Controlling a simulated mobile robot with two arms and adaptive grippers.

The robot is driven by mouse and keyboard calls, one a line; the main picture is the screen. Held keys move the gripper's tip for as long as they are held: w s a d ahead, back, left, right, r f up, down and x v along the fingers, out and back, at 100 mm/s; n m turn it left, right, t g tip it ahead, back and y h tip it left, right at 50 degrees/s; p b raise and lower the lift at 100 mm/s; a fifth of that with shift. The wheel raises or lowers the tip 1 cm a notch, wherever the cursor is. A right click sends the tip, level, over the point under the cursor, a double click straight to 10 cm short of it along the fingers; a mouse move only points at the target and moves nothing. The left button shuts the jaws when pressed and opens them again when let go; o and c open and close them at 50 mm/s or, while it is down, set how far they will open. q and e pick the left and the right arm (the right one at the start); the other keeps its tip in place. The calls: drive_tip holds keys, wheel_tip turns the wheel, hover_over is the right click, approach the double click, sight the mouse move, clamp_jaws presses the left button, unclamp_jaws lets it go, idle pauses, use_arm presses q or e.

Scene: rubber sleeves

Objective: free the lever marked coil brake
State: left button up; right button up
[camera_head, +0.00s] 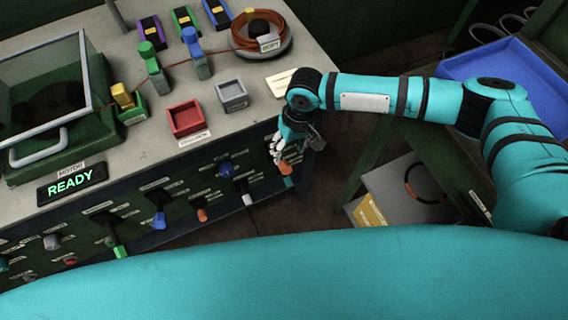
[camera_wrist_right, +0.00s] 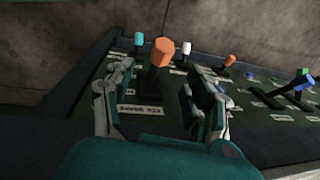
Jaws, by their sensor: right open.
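Levers with coloured sleeves or tops stand along the front panel of the bench; I cannot read which label says coil brake. An orange-topped lever (camera_head: 287,181) is at the panel's right end. My right gripper (camera_head: 283,147) is beside it, at the bench's right front edge. In the right wrist view an orange-topped lever (camera_wrist_right: 162,52) stands upright between the open, apart fingers of the right gripper (camera_wrist_right: 158,80). A small label (camera_wrist_right: 140,109) lies in front of it, too blurred to read. My left gripper is out of view.
Other levers include a blue one (camera_head: 159,219), a green one (camera_head: 118,250) and a white one (camera_head: 248,199). On the bench are a red tray (camera_head: 186,131), a grey tray (camera_head: 232,106), a glass-lidded case (camera_head: 48,140) and a READY display (camera_head: 70,184). A blue bin (camera_head: 465,66) stands right.

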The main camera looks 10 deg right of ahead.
sight(285, 163)
drive_tip(key=f, duration=0.3)
drive_tip(key=a+f, duration=0.1)
drive_tip(key=f, duration=0.4)
drive_tip(key=shift+s+a+f, duration=0.15)
drive_tip(key=shift+f, duration=0.2)
clamp_jaws()
